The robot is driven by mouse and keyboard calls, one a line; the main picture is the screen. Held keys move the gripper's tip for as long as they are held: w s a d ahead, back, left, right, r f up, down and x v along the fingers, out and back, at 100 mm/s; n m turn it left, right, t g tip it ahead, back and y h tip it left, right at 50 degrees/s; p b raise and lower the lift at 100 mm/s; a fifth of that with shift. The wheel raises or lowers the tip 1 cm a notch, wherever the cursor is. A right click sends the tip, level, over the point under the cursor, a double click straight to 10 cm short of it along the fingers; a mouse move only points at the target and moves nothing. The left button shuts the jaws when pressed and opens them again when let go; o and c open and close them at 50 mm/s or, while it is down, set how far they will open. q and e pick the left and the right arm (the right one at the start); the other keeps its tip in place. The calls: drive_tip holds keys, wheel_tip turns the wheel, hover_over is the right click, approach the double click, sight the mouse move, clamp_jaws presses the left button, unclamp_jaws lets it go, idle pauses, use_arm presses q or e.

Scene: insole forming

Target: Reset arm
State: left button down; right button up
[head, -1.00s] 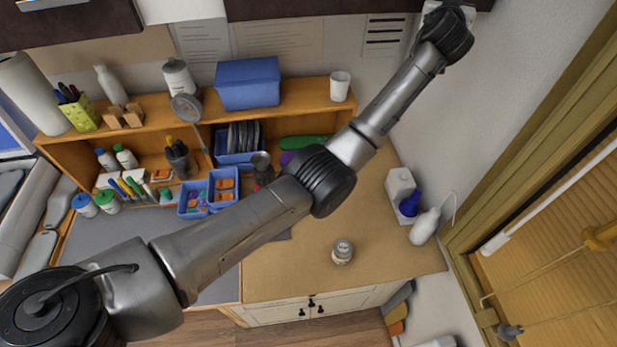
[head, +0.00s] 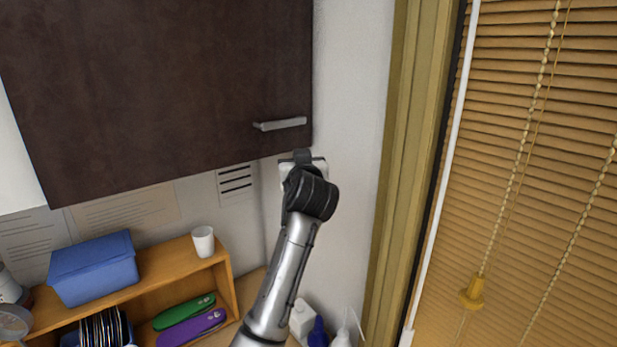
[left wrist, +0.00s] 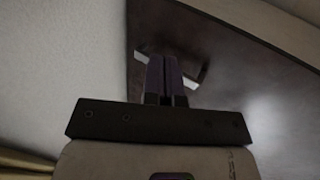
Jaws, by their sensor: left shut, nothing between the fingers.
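My left arm rises from the bottom middle of the head view, with its wrist raised near the wall by the dark cabinet's lower right corner. The left gripper (left wrist: 165,76) shows in the left wrist view with its two fingers together and nothing between them. In the head view its fingers are hidden behind the wrist. The dark wall cabinet (head: 150,90) has a silver handle (head: 280,124), and the cabinet also fills much of the left wrist view (left wrist: 240,90). My right gripper is in neither view.
A wooden shelf (head: 165,262) at lower left carries a blue box (head: 94,270) and a white cup (head: 203,241). Green (head: 184,311) and purple (head: 192,328) insoles lie inside it. White and blue bottles stand at bottom middle. A window with blinds (head: 530,180) is at right.

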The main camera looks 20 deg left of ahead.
use_arm(q)
drive_tip(key=shift+s+d+r+b, duration=0.15)
drive_tip(key=shift+s+d, duration=0.2)
drive_tip(key=shift+d, duration=0.2)
drive_tip(key=shift+s+d+f+b, duration=0.15)
drive_tip(key=shift+s+d, duration=0.25)
drive_tip(key=shift+d, duration=0.2)
drive_tip(key=shift+s+d+r+b, duration=0.15)
drive_tip(key=shift+s+d, duration=0.2)
drive_tip(key=shift+d, duration=0.2)
